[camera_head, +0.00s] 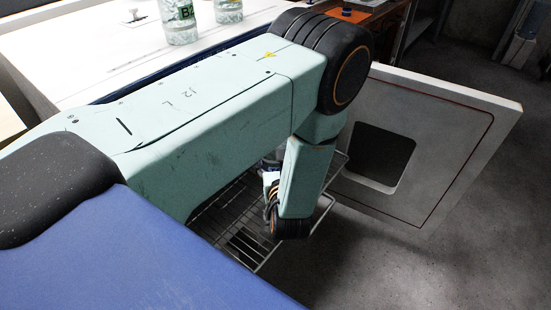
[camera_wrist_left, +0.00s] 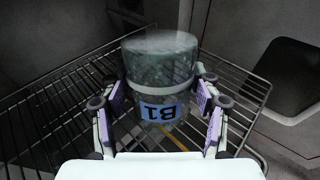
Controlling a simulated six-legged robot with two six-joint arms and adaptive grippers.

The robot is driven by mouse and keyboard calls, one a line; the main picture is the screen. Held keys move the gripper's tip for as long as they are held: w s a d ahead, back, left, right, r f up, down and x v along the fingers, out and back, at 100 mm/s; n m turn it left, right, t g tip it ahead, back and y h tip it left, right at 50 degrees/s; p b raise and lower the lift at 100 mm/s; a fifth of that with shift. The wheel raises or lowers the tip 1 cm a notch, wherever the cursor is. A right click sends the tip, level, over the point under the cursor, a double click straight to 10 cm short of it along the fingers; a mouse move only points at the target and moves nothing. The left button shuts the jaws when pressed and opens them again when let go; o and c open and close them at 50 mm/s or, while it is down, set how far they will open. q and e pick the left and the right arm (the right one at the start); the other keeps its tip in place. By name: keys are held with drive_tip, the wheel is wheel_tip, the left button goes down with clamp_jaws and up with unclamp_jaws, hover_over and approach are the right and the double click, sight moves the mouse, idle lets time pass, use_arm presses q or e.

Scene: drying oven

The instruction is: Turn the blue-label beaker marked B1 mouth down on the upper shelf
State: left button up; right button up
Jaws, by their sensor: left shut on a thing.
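The beaker B1 (camera_wrist_left: 160,70) is a clear glass cylinder with a blue label. In the left wrist view its label reads upside down and a closed, flat end faces up, so it looks mouth down. My left gripper (camera_wrist_left: 161,100) is shut on it, with a finger at each side. The wire shelf (camera_wrist_left: 45,130) lies below and around the beaker; I cannot tell whether the rim touches it. In the head view my left forearm hides most of the gripper and beaker, above the wire rack (camera_head: 238,222). My right gripper is out of view.
The open oven door (camera_head: 447,118) with a dark window stands at the right. At the back left, two glass beakers with greenish patterns (camera_head: 179,22) (camera_head: 229,11) stand on a white worktop (camera_head: 85,45). Open floor (camera_head: 400,270) lies at the lower right.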

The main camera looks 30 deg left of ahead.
sight(275, 148)
use_arm(q)
drive_tip(key=shift+f+b, duration=1.5)
drive_tip(key=shift+f, duration=0.65)
drive_tip(key=shift+f, duration=0.3)
drive_tip(key=o, duration=1.3)
drive_tip(key=shift+c, duration=0.2)
wheel_tip(275, 148, up, 10)
drive_tip(key=shift+r, duration=0.1)
